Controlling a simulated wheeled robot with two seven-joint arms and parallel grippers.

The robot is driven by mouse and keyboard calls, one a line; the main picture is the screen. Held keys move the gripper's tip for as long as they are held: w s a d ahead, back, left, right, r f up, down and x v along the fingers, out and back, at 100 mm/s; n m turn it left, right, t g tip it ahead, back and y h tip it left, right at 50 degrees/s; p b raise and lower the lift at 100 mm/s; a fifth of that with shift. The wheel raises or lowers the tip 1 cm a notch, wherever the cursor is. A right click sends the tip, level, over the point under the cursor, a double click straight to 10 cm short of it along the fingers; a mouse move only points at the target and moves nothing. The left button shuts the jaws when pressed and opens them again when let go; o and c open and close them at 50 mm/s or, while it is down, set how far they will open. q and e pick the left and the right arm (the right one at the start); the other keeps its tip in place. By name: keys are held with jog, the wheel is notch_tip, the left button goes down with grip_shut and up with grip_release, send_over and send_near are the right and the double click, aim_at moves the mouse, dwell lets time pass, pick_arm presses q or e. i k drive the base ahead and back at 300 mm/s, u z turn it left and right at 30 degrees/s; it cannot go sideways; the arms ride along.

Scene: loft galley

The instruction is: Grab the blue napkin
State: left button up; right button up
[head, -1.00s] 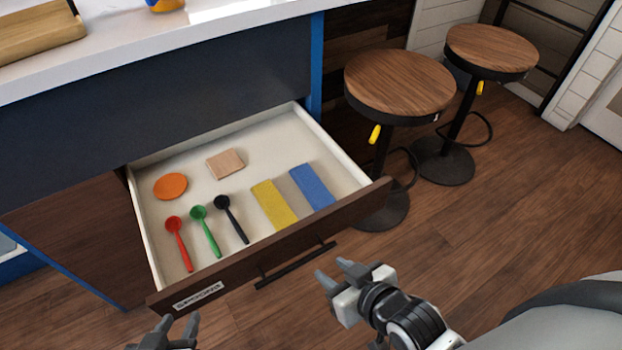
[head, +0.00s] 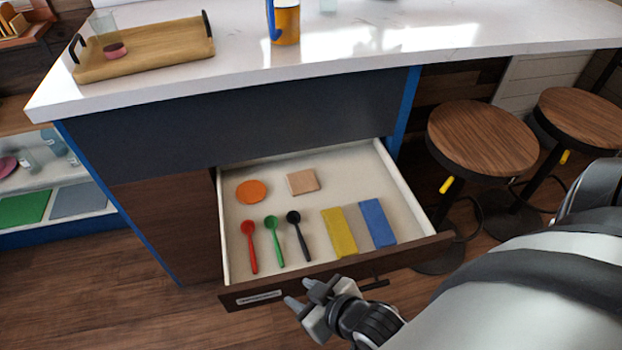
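The blue napkin (head: 377,222) is a flat folded strip lying in the open drawer (head: 404,193), near its front right corner. My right gripper (head: 299,292) is in front of the drawer's front panel, to the left of and nearer than the blue napkin. Its fingers are apart with nothing between them. It does not touch the napkin. My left gripper is out of view.
The drawer also holds red (head: 250,245), green (head: 273,241) and black (head: 297,235) spoons, an orange disc (head: 251,192) and a tan square (head: 302,181). The white counter (head: 370,55) overhangs the drawer's back. Two stools (head: 482,139) stand at the right.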

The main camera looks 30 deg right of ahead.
aim_at(382, 235)
jog(key=u, duration=2.25)
jog(key=k, duration=1.95)
jog(key=z, duration=1.2)
